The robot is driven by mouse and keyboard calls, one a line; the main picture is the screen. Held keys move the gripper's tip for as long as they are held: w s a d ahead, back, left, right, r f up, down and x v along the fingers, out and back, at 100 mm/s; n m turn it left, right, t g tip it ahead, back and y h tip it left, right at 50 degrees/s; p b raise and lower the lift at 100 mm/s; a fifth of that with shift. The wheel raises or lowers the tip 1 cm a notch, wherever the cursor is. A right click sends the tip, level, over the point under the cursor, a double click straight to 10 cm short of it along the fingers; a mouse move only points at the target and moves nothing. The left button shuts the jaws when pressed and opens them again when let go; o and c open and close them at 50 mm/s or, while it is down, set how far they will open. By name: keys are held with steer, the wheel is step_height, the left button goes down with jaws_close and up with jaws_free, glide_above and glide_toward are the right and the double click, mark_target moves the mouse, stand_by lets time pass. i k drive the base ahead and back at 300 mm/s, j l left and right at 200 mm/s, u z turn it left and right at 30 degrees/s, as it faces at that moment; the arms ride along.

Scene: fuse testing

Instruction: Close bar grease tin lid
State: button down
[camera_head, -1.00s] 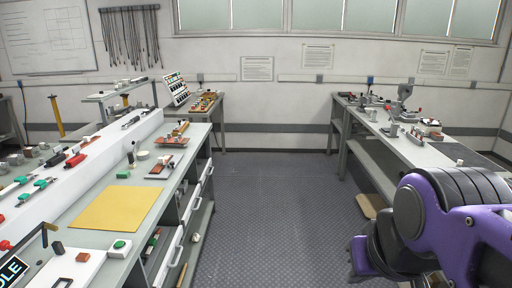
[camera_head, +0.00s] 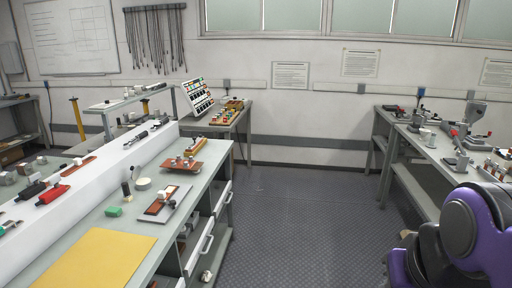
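I cannot make out for certain which item is the bar grease tin or whether its lid is open. A small pale round thing (camera_head: 143,184) lies on the left bench, near a dark upright cylinder (camera_head: 126,191); it is too small to tell if it is a tin. Purple and black links of my arm fill the lower right corner. My gripper is outside the picture, so its fingers do not show.
The left bench (camera_head: 88,217) bears a yellow mat (camera_head: 95,262), a green block (camera_head: 114,211) and small trays. A right bench (camera_head: 438,152) holds several devices. A far table (camera_head: 222,119) stands by the wall. The dark floor (camera_head: 300,210) between them is clear.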

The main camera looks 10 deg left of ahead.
mark_target(136, 171)
steer(key=i, duration=1.2)
steer(key=i+u, duration=0.45)
steer(key=i+l+u, duration=0.1)
steer(key=i+u, duration=0.4)
steer(key=k, duration=0.1)
